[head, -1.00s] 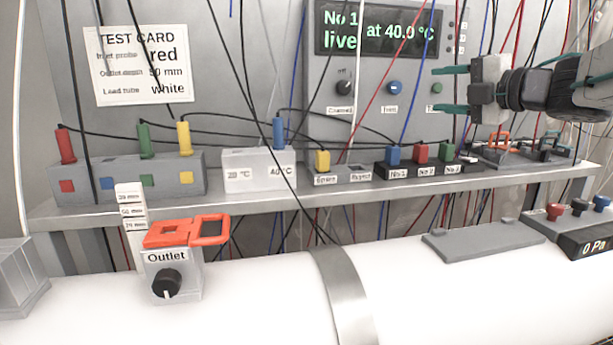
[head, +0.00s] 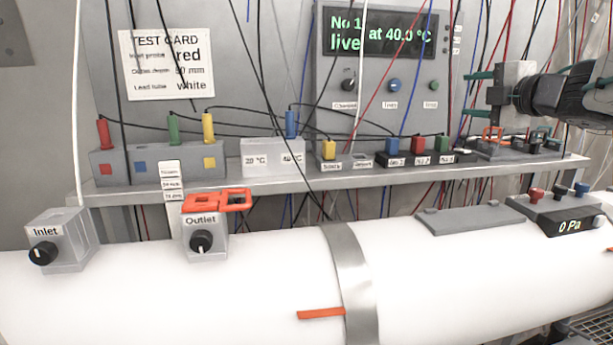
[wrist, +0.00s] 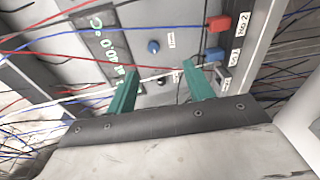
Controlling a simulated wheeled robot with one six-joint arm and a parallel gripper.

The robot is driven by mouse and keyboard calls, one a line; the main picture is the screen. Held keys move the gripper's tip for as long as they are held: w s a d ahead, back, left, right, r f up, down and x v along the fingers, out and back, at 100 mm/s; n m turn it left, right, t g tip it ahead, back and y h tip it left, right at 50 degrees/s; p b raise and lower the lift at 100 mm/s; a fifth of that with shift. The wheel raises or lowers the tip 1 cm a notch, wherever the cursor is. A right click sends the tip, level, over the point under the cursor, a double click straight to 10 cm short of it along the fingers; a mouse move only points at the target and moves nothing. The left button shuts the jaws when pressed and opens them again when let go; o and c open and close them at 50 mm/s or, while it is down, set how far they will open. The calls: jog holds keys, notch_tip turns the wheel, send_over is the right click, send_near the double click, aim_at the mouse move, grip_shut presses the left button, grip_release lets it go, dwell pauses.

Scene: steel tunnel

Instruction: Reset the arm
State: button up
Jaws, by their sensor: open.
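My gripper (head: 482,98) is at the upper right in the head view, in front of the right part of the display panel. Its two green fingers point left and stand apart with nothing between them. In the wrist view the open fingers (wrist: 158,88) reach toward the panel knobs, with the blue No 1 and red No 2 plugs to their right. My arm runs off the right edge of the head view. The panel display (head: 380,32) reads "No 1 live at 40.0 °C".
A shelf (head: 330,184) carries the probe rack (head: 130,170), the temperature block (head: 262,160) and several plugs. Below lies the white tunnel (head: 270,280) with Inlet (head: 65,240) and Outlet (head: 205,240) knob blocks and a 0 Pa gauge (head: 570,225). Many wires hang around my gripper.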

jog(key=s+d+f+m+h, duration=0.2)
jog(key=d+f+m+h, duration=0.2)
jog(key=d+m+h, duration=0.4)
jog(key=s+d+f+m+g+h, duration=0.2)
jog(key=s+f+m+g+h, duration=0.1)
jog(key=s+f+m+g, duration=0.55)
jog(key=s+a+f+m+g+y, duration=0.1)
jog(key=s+a+f, duration=0.3)
jog(key=s, duration=0.4)
jog(key=s+a+f+m+g+y, duration=0.2)
jog(key=s+a+f+g+y, duration=0.1)
jog(key=s+a, duration=0.4)
jog(key=s+a+f+m+g+y, duration=0.1)
jog(key=s+a+f+m+g, duration=0.1)
jog(key=s+a+f, duration=0.4)
jog(key=s, duration=0.4)
jog(key=shift+y, duration=0.4)
jog(key=shift+s+m, duration=0.1)
jog(key=shift+m, duration=0.15)
